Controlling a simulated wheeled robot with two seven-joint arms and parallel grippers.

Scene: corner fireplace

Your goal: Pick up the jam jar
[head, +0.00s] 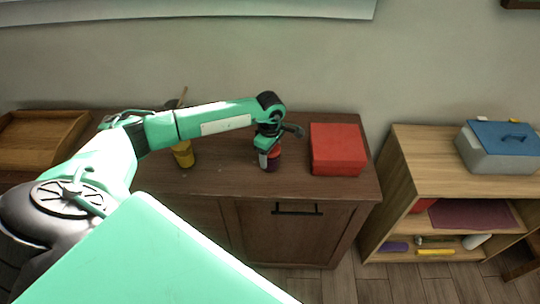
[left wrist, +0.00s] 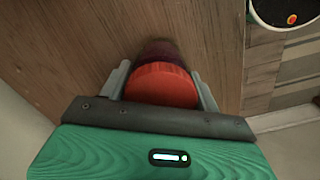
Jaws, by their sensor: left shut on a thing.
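The jam jar (head: 273,163) is dark with a red lid and stands upright on the brown cabinet top, left of the red box. In the left wrist view its red lid (left wrist: 161,84) sits between the two grey fingers, with the dark jar body below it. My left gripper (head: 268,154) comes down over the jar from above and is shut on it. The gripper hides part of the jar in the head view. I cannot tell whether the jar is lifted off the top. My right gripper is not in view.
A red box (head: 338,149) stands close on the right of the jar. A yellow container (head: 184,154) stands to the left, partly under my arm. A wooden tray (head: 40,137) is at far left. A shelf (head: 405,170) with a blue-lidded case (head: 498,147) is at right.

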